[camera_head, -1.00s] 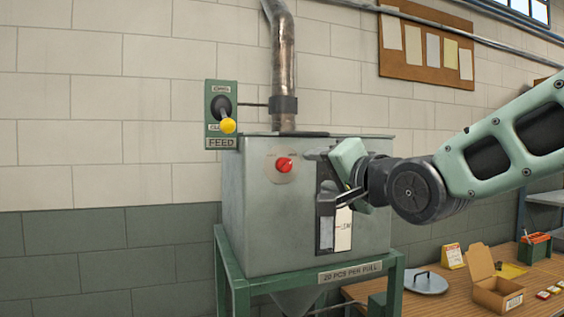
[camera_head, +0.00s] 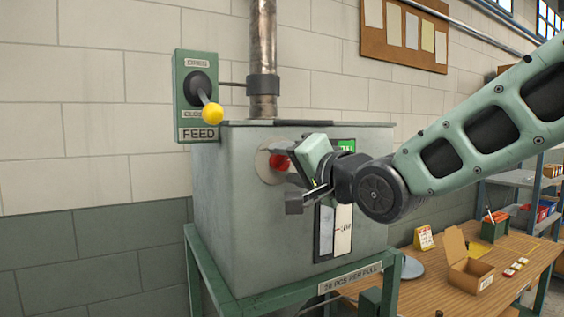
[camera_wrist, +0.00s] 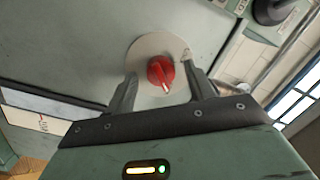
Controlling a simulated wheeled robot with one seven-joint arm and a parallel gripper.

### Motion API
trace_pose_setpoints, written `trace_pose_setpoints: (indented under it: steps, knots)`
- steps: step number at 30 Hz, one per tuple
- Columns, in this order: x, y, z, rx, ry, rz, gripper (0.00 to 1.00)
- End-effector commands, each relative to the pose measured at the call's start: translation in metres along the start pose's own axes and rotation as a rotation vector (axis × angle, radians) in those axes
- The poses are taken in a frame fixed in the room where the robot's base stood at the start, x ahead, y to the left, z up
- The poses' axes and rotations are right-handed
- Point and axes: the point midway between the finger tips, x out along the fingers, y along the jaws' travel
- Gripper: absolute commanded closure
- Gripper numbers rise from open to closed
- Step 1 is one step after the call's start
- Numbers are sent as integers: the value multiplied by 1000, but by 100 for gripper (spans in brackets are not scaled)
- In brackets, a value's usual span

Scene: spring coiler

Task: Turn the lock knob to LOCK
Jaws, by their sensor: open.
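The red lock knob (camera_head: 279,162) sits on a round pale plate on the front of the grey hopper box (camera_head: 240,200). In the wrist view the knob (camera_wrist: 160,72) shows whole, with a white pointer line aimed down and slightly right; the plate's lettering is not readable. My gripper (camera_head: 292,178) is in front of the knob and partly hides it in the head view. In the wrist view my gripper (camera_wrist: 160,80) is open, its two fingers on either side of the knob with gaps; I cannot tell how deep they reach.
A FEED lever with a yellow ball (camera_head: 212,113) stands out at the box's upper left. A white level gauge (camera_head: 343,230) is below my gripper. A wooden bench (camera_head: 430,290) with an open carton (camera_head: 468,270) is at the right.

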Motion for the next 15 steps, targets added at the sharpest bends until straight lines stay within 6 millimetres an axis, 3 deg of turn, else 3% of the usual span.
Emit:
trace_pose_setpoints:
  steps: [5, 10, 15]
  knots:
    - [0, 0, 0, 0, 0, 0, 46]
    - [0, 0, 0, 0, 0, 0, 88]
    - [0, 0, 0, -2, 0, 0, 90]
